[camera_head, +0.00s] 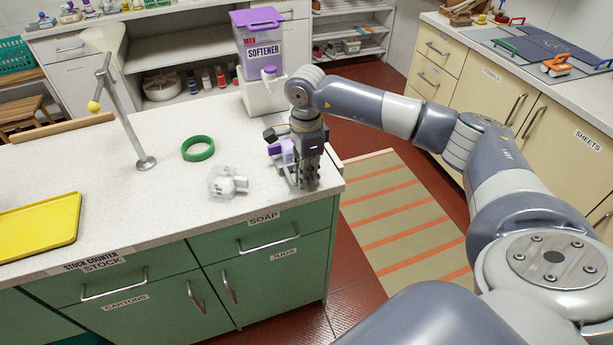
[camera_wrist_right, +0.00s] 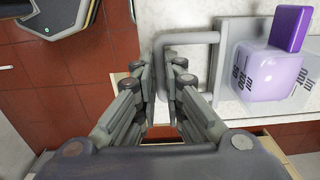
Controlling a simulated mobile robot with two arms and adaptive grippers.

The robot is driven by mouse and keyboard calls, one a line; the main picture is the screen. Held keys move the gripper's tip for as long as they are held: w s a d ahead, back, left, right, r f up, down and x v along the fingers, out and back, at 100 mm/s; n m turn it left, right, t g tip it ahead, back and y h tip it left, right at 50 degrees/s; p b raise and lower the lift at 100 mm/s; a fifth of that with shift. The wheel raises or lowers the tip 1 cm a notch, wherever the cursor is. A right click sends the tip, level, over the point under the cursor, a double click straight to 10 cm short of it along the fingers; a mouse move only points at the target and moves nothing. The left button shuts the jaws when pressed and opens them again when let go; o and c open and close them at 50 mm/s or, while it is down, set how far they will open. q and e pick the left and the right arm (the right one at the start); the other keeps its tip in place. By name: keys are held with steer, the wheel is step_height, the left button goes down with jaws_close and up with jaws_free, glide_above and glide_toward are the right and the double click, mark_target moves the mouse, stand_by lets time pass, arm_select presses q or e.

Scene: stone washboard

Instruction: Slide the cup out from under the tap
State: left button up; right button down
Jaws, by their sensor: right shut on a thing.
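The cup (camera_wrist_right: 262,72) is clear with measuring marks and purple contents, standing at the counter's right end. In the head view the cup (camera_head: 288,152) is partly hidden behind my right gripper (camera_head: 304,180). That gripper points down and is shut on the cup's grey handle (camera_wrist_right: 185,38). In the wrist view the right gripper's fingers (camera_wrist_right: 158,75) stand on both sides of the handle. A purple block (camera_wrist_right: 291,27) shows over the cup; I cannot tell if it touches. The softener dispenser (camera_head: 262,50) with its purple tap (camera_head: 269,71) stands behind, apart from the cup in the head view.
A second clear cup (camera_head: 224,184) and a green ring (camera_head: 198,148) lie left on the counter (camera_head: 175,215). A metal post (camera_head: 125,115) and yellow tray (camera_head: 38,226) are farther left. The counter's front and right edges are close to my right gripper. A striped rug (camera_head: 405,220) lies beyond.

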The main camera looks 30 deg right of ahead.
steer(key=shift+s+a, duration=0.1)
steer(key=shift+s, duration=0.05)
steer(key=c, duration=1.9)
jaws_free()
steer(key=shift+o, duration=1)
steer(key=shift+s, duration=0.1)
steer(key=shift+r, duration=0.15)
arm_select(q)
steer(key=shift+w, duration=0.45)
arm_select(e)
step_height(320, 180, up, 12)
